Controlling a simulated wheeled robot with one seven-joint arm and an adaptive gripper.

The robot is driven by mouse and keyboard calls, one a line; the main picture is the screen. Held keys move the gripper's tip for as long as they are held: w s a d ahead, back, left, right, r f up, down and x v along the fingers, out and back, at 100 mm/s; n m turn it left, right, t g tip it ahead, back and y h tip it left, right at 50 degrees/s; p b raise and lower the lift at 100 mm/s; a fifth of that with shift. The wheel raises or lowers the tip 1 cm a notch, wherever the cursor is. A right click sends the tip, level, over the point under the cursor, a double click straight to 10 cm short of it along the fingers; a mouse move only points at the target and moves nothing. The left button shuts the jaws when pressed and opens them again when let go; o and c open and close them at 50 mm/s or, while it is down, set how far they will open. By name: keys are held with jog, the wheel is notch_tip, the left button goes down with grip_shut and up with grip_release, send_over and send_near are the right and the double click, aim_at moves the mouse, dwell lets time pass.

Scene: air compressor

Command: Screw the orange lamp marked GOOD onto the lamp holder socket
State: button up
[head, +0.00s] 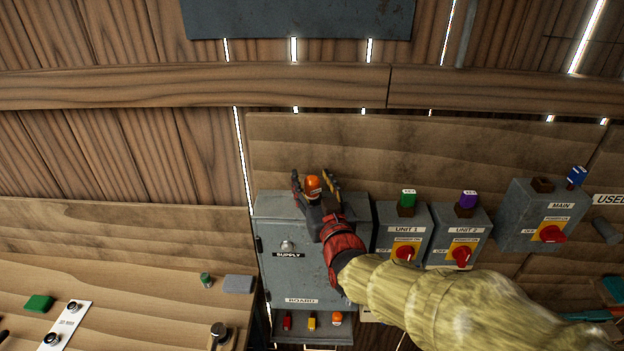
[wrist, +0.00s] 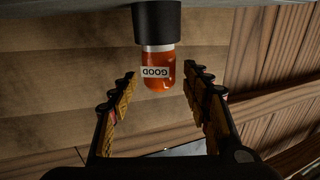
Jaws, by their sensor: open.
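In the head view the orange lamp (head: 313,183) stands upright at the top of the grey supply box. My gripper (wrist: 159,76) is open, with one finger on each side of the lamp and a visible gap on both sides. In the head view, my gripper (head: 315,182) hides the socket.
The grey supply box (head: 285,250) has a tray below with red, yellow and orange pieces (head: 337,319). A wooden bench is at left.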

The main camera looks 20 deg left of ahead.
jog(key=v, duration=1.1)
jog(key=shift+s, duration=0.25)
jog(key=shift+d, duration=0.1)
jog(key=shift+c, duration=0.4)
